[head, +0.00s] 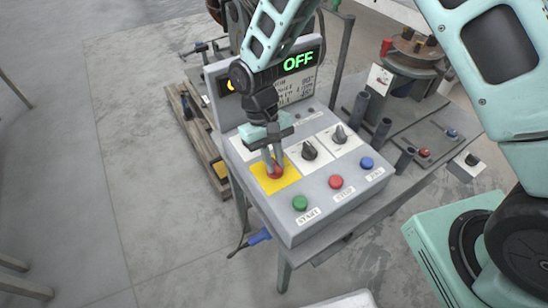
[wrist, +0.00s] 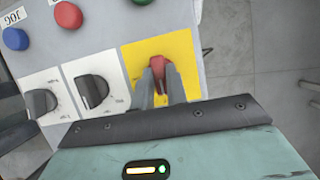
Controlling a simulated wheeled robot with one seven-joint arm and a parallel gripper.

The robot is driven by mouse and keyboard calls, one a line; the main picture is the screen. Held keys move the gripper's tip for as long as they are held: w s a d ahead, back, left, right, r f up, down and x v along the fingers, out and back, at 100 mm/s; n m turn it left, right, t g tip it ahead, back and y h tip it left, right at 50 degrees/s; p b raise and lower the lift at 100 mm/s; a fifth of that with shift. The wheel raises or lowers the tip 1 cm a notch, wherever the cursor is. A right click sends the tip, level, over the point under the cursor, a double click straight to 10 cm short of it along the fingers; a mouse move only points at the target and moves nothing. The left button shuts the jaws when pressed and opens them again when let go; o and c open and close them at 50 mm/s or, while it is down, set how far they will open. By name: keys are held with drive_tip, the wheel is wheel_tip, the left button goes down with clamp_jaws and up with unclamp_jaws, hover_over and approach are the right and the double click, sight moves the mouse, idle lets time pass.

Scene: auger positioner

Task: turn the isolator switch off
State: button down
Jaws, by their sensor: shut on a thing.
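The isolator switch is a red knob (wrist: 162,65) on a yellow plate (wrist: 187,50) at the panel's left side. In the head view the red knob (head: 275,172) shows at my fingertips on the yellow plate (head: 287,181). My gripper (head: 273,166) points down onto it. In the wrist view my gripper's two fingers (wrist: 163,78) are shut on the red knob, one on each side. The fingers hide part of the knob. The display (head: 299,61) above the panel reads OFF in green.
Two black selector knobs (head: 309,150) (head: 339,134) stand right of the switch. Green (head: 300,203), red (head: 336,181) and blue (head: 367,162) buttons line the front edge. Upright grey tubes (head: 382,133) and a turntable stand (head: 418,51) are at right.

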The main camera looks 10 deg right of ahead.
idle(0.4)
drive_tip(key=c, duration=1.4)
unclamp_jaws()
drive_tip(key=b+v, duration=0.3)
drive_tip(key=v, duration=1.4)
drive_tip(key=shift+r, duration=0.25)
drive_tip(key=shift+s+a, duration=0.1)
drive_tip(key=s+d+n+t+y, duration=0.1)
drive_tip(key=s+d+n+t, duration=0.1)
drive_tip(key=s, duration=0.9)
drive_tip(key=s+d+n+t+y, duration=0.1)
drive_tip(key=s+d, duration=0.3)
drive_tip(key=s, duration=0.8)
drive_tip(key=shift+s+r+n+t, duration=0.25)
drive_tip(key=shift+n+t, duration=0.45)
